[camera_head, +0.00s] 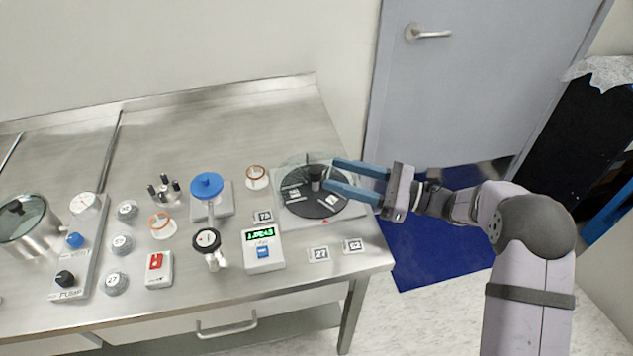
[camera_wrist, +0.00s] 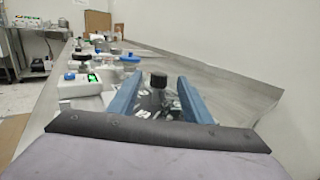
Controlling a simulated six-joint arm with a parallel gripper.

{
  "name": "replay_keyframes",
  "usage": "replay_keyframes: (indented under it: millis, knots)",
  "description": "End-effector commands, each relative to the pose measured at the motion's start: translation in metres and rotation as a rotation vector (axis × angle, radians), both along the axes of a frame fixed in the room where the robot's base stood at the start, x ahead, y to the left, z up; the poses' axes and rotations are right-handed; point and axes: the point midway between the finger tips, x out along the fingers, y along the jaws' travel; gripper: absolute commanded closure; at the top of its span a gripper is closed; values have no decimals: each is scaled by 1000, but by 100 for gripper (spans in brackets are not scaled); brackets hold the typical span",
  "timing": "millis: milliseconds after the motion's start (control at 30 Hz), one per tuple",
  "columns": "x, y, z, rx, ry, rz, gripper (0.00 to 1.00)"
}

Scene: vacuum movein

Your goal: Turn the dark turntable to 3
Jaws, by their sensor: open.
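The dark turntable (camera_head: 312,209) is a round black disc on a pale square base at the right end of the steel bench. It carries small white labels and a dark upright knob (camera_head: 315,178) at its centre. A small red mark shows on the base's front edge. My gripper (camera_head: 329,173) is open, with its two blue fingers reaching in from the right on either side of the knob, or close to it. In the wrist view the knob (camera_wrist: 158,80) stands between the open fingers, with a gap on both sides. The label numbers are too small to read.
A clear curved cover (camera_head: 305,160) stands behind the turntable. Left of it are a copper-coloured ring (camera_head: 256,177), a blue-handled valve (camera_head: 207,186) and a meter with a green display (camera_head: 263,250). Bare steel lies behind.

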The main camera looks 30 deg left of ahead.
Motion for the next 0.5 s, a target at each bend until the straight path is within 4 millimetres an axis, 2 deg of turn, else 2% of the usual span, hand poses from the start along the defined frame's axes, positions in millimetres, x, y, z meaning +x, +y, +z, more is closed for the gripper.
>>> replay_keyframes:
  millis: [67, 267, 500]
  knots:
    - [4, -7, -7, -29, -13, 21, 55]
    - [6, -12, -9, -57, -21, 42, 55]
    - [3, -1, -8, -57, -20, 44, 55]
